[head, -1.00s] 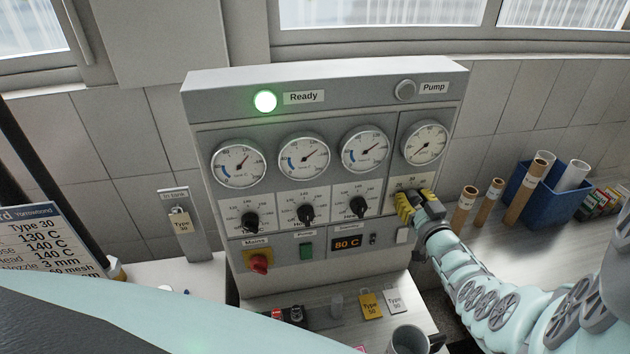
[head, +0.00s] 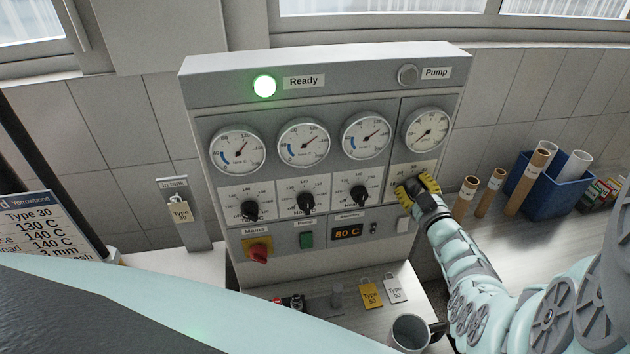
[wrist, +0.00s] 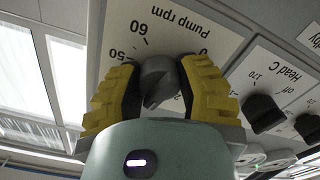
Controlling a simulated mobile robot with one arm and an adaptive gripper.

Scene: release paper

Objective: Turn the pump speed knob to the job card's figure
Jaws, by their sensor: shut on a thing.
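The pump speed knob (wrist: 158,80) is a dark round knob on the plate marked "Pump rpm" (wrist: 172,22), seen upside down in the wrist view. My gripper (head: 418,187) has its yellow pads on both sides of the knob and is shut on it (wrist: 157,88). The marks 50 and 60 show beside the knob; the rest of its scale is partly hidden. In the head view the pump gauge (head: 427,131) sits above my gripper. The job card (head: 45,225) at far left reads Type 30, 130 C, 140 C, 140 C; its lower lines are partly cut off.
Three black knobs (head: 306,202) sit left of my gripper under their gauges. The green Ready lamp (head: 264,86) is lit; the Pump lamp (head: 408,75) is grey. A red switch (head: 259,252) and mug (head: 409,332) are lower. A blue bin (head: 545,190) stands right.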

